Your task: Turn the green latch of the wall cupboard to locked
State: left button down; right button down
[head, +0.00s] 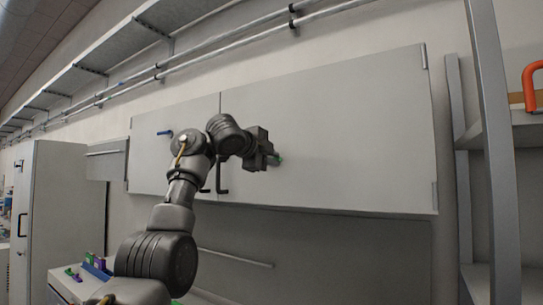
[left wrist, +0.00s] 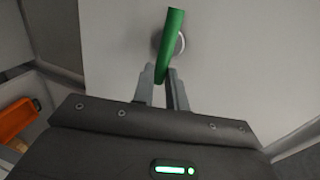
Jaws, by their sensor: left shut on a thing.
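The wall cupboard (head: 350,120) has two pale grey doors and hangs on the wall. The green latch (left wrist: 172,45) is on the right door, and in the head view only a bit of it (head: 279,158) shows past my gripper. My left gripper (head: 272,160) is at the door's left part. In the left wrist view its fingers (left wrist: 163,90) are shut on the lower end of the green handle, which stands slightly tilted over a round base (left wrist: 180,44). My right gripper is in neither view.
A blue latch (head: 165,133) is on the left door. Dark door handles (head: 222,178) hang by the seam, close to my left arm. A grey shelf rack (head: 491,150) with an orange-handled thing (head: 530,85) stands at the right. Pipes run above the cupboard.

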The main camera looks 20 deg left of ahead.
pick_arm(q)
jog(key=shift+f+m, duration=0.15)
jog(key=shift+m, duration=0.35)
jog(key=c, duration=1.4)
grip_release()
jog(key=b+v, duration=0.6)
jog(key=v, duration=0.4)
jog(key=shift+s, duration=0.35)
